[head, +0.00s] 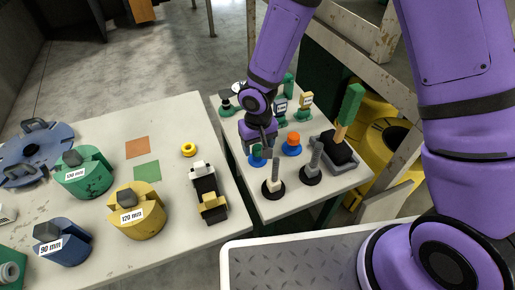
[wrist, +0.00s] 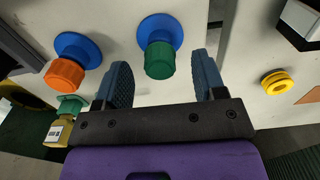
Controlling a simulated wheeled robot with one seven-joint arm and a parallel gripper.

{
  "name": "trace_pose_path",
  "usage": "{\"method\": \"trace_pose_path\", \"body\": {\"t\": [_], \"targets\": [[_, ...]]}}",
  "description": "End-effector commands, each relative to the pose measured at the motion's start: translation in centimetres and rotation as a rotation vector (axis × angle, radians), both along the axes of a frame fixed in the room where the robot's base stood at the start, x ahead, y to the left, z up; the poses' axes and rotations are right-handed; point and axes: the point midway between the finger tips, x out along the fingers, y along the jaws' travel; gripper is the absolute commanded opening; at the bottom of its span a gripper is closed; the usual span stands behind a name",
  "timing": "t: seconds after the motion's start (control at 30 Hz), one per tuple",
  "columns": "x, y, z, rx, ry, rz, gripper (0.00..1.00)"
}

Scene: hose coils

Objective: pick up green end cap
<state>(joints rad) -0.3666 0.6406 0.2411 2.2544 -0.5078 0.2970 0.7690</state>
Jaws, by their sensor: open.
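The green end cap (wrist: 160,60) sits on a round blue base (wrist: 158,27) in the wrist view. In the head view the green end cap (head: 256,158) is a small shape just below my gripper (head: 261,143), partly hidden by it. My gripper is open, and in the wrist view its two blue pads stand to the left and right of the cap. The cap shows beyond the jaw opening; I cannot tell how deep it lies between the pads. An orange cap (wrist: 65,74) on a similar blue base (wrist: 78,46) is left of it.
Two posts on black bases (head: 273,188) and a grey tray with a green-handled brush (head: 350,105) share the small table (head: 285,208). Green and yellow fittings (head: 304,105) stand behind. The left table (head: 180,120) holds hose coils and a yellow ring (head: 189,149).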

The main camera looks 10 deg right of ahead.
Motion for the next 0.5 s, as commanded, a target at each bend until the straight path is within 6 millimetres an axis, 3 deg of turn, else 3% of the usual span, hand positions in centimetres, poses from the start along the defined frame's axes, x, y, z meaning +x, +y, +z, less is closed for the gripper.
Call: {"method": "trace_pose_path", "body": {"t": [0.13, 0.4, 0.5], "targets": [[0.03, -0.03, -1.23, 0.0, 0.0, -0.001, 0.64], [0.06, -0.03, -1.38, 0.0, -0.001, -0.001, 0.64], [0.06, -0.03, -1.37, 0.0, -0.001, -0.001, 0.41]]}}
